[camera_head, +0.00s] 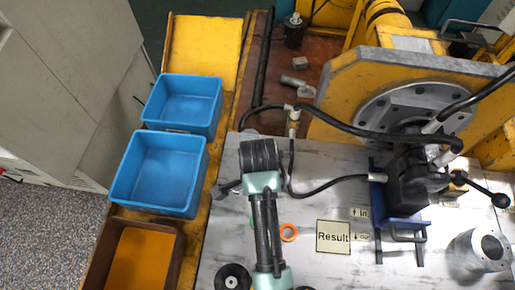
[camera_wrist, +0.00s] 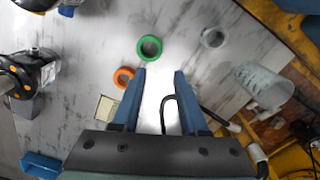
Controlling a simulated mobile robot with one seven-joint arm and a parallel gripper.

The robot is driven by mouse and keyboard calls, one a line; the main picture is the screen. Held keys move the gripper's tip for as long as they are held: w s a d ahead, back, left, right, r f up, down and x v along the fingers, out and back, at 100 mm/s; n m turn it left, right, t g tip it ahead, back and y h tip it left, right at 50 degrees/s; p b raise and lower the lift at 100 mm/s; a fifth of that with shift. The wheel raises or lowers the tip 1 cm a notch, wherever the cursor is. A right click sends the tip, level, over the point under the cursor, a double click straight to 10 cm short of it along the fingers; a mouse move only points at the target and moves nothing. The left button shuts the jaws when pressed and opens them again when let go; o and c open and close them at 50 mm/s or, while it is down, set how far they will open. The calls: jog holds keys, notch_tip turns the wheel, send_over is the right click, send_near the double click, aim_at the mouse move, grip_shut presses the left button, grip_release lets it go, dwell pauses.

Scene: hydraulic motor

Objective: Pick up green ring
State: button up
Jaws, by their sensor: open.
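The green ring (camera_wrist: 140,50) lies flat on the grey-white marbled table in the wrist view, above and slightly left of the fingertips. In the head view only a thin sliver of the green ring (camera_head: 252,222) shows beside my arm, which hides the rest. My gripper (camera_wrist: 159,73) is open, with its two blue fingers apart and nothing between them. The ring is outside the fingers, past the left fingertip. In the head view I cannot make out my gripper's fingers.
An orange ring (camera_wrist: 119,84) lies close to the left finger. A grey cylinder (camera_wrist: 262,85) and a small metal ring (camera_wrist: 204,42) are to the right. A "Result" plate (camera_head: 333,237), black hoses and two blue bins (camera_head: 118,190) are around. Bare table surrounds the green ring.

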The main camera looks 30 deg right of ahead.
notch_tip(320, 180, down, 5)
jog(key=shift+f, duration=0.1)
jog(key=shift+a+f+b, duration=0.15)
jog(key=shift+f+b, duration=0.05)
jog(key=shift+f, duration=1.1)
jog(key=shift+a+f+b, duration=0.1)
jog(key=shift+f+b, duration=0.05)
jog(key=shift+f, duration=1.15)
grip_shut()
